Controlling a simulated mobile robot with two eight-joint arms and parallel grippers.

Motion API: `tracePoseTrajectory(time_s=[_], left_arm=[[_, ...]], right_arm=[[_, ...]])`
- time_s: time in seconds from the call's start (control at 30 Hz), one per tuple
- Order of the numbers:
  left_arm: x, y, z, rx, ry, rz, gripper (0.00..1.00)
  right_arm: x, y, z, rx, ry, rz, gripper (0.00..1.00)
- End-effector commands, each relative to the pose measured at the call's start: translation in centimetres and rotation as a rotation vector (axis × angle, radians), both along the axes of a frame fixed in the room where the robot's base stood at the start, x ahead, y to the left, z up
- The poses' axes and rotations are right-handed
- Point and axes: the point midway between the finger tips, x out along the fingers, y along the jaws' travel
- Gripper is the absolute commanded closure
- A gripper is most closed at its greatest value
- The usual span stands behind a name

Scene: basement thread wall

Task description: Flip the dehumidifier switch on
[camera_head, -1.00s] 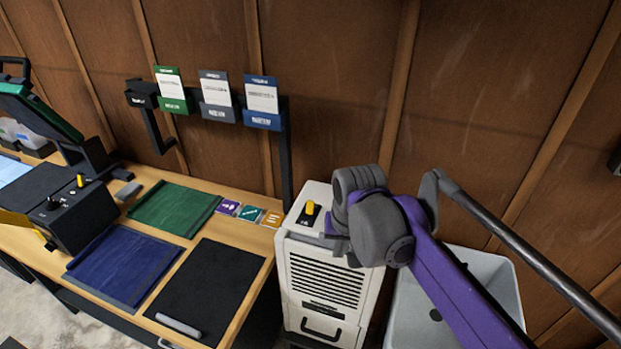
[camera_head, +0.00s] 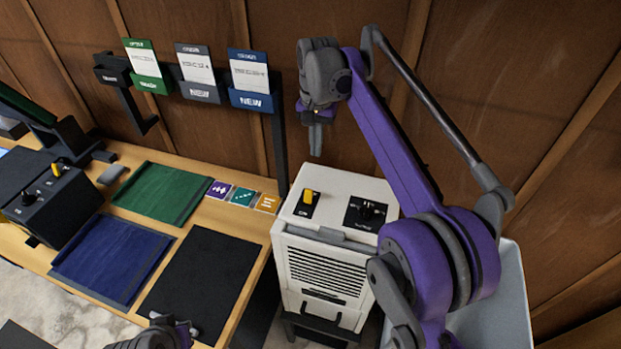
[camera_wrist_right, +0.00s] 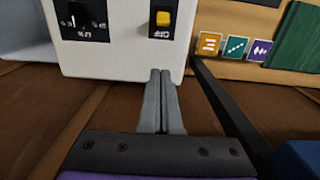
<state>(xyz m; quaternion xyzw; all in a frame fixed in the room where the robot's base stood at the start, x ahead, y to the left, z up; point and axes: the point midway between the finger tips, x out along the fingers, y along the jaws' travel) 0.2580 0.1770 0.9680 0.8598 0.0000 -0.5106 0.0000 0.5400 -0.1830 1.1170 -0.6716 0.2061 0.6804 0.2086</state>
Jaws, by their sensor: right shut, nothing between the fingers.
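The dehumidifier (camera_head: 286,240) is a white cabinet with a louvred front, standing at the right end of the workbench. On its top is a yellow switch (camera_head: 308,197) on a black plate, also in the right wrist view (camera_wrist_right: 162,18); I cannot tell its position surely. A black dial (camera_head: 367,211) sits to its right. My right gripper (camera_head: 315,150) is shut and empty, pointing down above the back of the cabinet, apart from the switch. In the right wrist view its closed fingertips (camera_wrist_right: 161,73) show just short of the top's edge. My left gripper (camera_head: 172,332) is partly in view at the bottom.
The workbench holds green, blue and black mats (camera_head: 205,280) and small coloured cards (camera_head: 242,196). A wall rack with card holders (camera_head: 250,85) and its dark post stand left of my right gripper. A grey bin (camera_head: 515,300) is right of the dehumidifier.

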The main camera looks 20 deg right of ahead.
Motion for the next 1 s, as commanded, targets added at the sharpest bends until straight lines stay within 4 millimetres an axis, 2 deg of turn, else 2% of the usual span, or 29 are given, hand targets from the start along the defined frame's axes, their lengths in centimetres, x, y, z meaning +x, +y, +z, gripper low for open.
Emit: tracePoseTrajectory(time_s=[0.17,0.27,0.7,1.0], left_arm=[[0.0,0.0,0.0,0.000,0.000,0.000,1.00],[-0.1,0.0,-0.2,0.000,0.002,0.000,1.00],[-0.5,0.0,-1.3,0.000,0.010,0.000,1.00],[-0.1,0.0,-0.4,0.000,0.003,0.000,1.00]], right_arm=[[0.0,0.0,-0.3,-0.001,-0.001,0.001,1.00],[0.0,0.0,-1.2,0.000,0.000,0.001,1.00],[-0.1,0.1,-10.1,-0.001,-0.001,0.001,1.00],[-2.9,2.0,-8.7,0.000,-0.002,0.002,1.00]])
